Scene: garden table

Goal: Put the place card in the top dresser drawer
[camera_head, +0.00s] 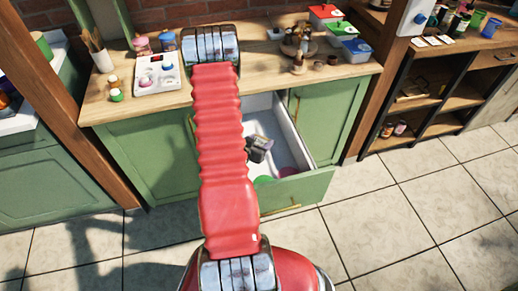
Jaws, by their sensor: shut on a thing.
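The top drawer (305,190) of the green dresser (150,155) is pulled out, with a white inside. My gripper (257,150) is over the open drawer, just right of my red arm. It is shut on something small. I cannot make out what it holds, nor whether it touches the drawer. Several white cards (432,41) lie on the wooden top at the far right; I cannot tell whether one of them is the place card. My arm hides the left part of the drawer.
A pink item (288,171) and a green item (264,180) lie in the drawer. The wooden top (215,90) carries a white tray (158,75), jars, bottles and colourful boxes (341,30). An open shelf unit (440,95) stands at the right. The tiled floor in front is clear.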

